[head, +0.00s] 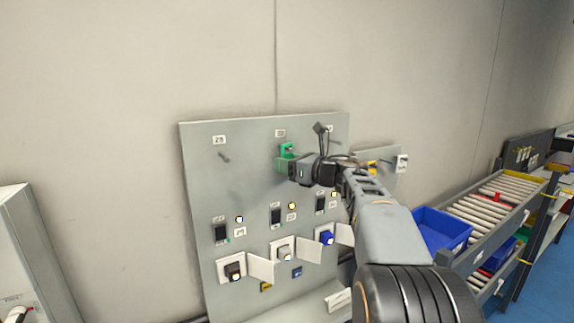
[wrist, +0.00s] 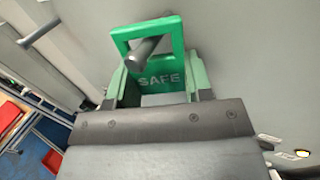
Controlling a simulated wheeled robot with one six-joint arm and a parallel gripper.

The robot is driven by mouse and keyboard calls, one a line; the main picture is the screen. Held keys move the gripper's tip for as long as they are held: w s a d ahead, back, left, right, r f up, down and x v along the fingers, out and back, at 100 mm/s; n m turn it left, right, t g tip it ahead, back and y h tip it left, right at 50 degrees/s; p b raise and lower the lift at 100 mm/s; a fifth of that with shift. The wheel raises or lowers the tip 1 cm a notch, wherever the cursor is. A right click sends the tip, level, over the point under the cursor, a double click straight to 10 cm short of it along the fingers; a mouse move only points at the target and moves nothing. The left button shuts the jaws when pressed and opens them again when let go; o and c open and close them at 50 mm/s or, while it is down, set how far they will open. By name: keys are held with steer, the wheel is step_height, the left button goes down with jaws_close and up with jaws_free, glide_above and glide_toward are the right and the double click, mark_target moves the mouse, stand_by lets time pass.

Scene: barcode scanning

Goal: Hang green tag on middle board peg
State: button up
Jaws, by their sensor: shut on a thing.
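The green tag (wrist: 160,80) is marked SAFE and has a square opening in its outer part. My gripper (wrist: 157,90) is shut on its lower part, with a finger on each side. The middle board peg (wrist: 148,50) shows inside the opening in the wrist view, its near end close to the lettered bar. I cannot tell whether the tag rests on the peg. In the head view, the tag (head: 287,149) and my gripper (head: 287,163) are at the board's upper middle, below the middle label (head: 280,133).
The grey board (head: 205,180) has a bare left peg (head: 224,157), also in the wrist view (wrist: 40,32). Below are black switches (head: 222,233) and sockets with open covers (head: 262,269). A blue bin (head: 440,230) and roller rack (head: 498,192) stand to the right.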

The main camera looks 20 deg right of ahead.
stand_by(0.3)
steer(key=o, duration=1)
steer(key=shift+s+d+b, duration=0.2)
steer(key=shift+s+b, duration=0.8)
steer(key=shift+s, duration=0.65)
steer(key=shift+s+d+b, duration=0.15)
steer(key=shift+s+b, duration=0.8)
steer(key=shift+s, duration=0.75)
steer(key=shift+s+d+b, duration=0.2)
steer(key=shift+s+b, duration=0.8)
steer(key=shift+s, duration=0.65)
